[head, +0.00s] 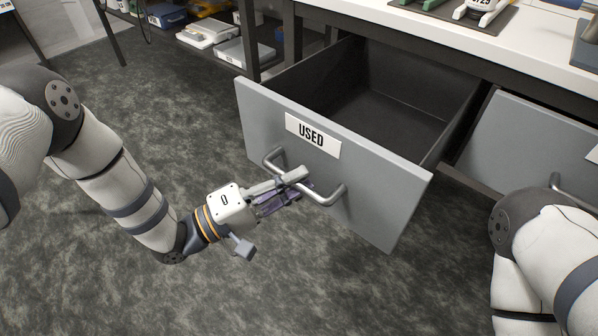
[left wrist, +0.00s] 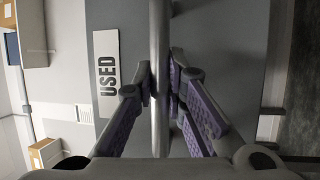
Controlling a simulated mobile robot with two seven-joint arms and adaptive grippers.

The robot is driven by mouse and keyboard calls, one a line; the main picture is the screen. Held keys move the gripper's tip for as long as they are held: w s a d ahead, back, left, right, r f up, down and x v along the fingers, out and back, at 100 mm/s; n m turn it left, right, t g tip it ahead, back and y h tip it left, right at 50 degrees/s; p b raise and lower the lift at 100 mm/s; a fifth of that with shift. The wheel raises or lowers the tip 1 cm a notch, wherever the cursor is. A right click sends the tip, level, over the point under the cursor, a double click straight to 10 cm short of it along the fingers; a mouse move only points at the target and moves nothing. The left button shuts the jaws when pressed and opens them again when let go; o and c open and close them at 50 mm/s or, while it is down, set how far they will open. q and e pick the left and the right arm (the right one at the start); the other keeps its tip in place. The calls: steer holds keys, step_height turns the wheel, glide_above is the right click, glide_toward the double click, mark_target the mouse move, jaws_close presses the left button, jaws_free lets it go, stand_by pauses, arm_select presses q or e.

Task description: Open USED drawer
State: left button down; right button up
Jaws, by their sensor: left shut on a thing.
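The USED drawer (head: 370,185) is pulled well out from under the bench in the head view, and its dark inside looks empty. A white label (head: 312,134) reading USED is on its grey front. Its bar handle (head: 327,196) runs across the front below the label. My left gripper (head: 298,181) is shut on the handle near its middle. In the left wrist view, the fingers (left wrist: 160,88) close from both sides on the handle bar (left wrist: 160,125), with the label (left wrist: 107,72) beside it. My right arm shows at the lower right, but its gripper is out of view.
A second grey drawer (head: 525,150) with its own handle is to the right, beside my right arm. The white bench top (head: 440,28) is above the drawers. A lower shelf with boxes and devices (head: 208,33) stands at the back left. The floor in front is clear.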

arm_select(q)
steer(key=c, duration=1.6)
jaws_free()
steer(key=v, duration=1.2)
